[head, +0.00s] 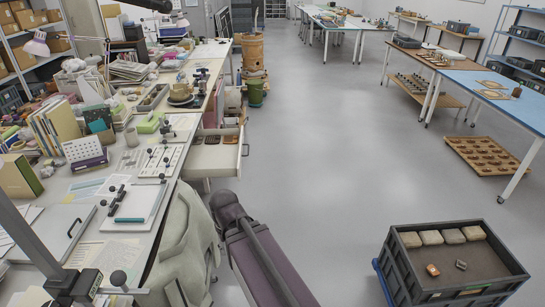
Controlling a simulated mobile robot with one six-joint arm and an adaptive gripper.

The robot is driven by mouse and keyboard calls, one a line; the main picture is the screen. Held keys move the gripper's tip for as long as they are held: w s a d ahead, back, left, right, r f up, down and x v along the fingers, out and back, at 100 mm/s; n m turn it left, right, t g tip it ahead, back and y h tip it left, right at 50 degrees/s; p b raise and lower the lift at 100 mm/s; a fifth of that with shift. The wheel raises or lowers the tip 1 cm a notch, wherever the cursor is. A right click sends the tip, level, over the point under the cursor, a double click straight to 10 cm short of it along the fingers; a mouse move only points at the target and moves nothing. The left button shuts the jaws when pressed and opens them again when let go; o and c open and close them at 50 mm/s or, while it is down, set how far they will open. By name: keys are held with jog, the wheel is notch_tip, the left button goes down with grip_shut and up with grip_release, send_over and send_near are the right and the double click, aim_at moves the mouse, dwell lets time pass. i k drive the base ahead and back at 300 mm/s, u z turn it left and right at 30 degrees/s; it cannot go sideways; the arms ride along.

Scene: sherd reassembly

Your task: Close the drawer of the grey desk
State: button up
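The grey desk (172,203) runs along the left side, its top crowded with papers, books and tools. Its drawer (212,160) is pulled out to the right, into the aisle. The drawer is pale, with small brown and dark items inside towards its far side. A thin handle (246,150) shows on its right-hand front. A dark purple arm link of mine rises from the bottom edge, and its rounded end stands in front of the drawer, nearer the camera. My gripper does not show, so its state and its distance from the drawer are hidden.
A pale cloth-covered chair (187,245) stands against the desk, nearer than the drawer. A grey crate (455,285) with stone-like blocks sits on the floor at the lower right. A green bin (255,94) stands beyond the drawer. The floor (325,150) to its right is clear.

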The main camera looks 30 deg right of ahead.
aim_at(220, 159)
jog(key=z, duration=0.15)
jog(key=k, duration=0.65)
jog(key=z, duration=0.7)
jog(key=i, duration=0.75)
jog(key=z, duration=0.5)
jog(key=i, duration=1.55)
jog(key=u, duration=0.95)
jog(key=i, duration=0.8)
jog(key=u, duration=0.5)
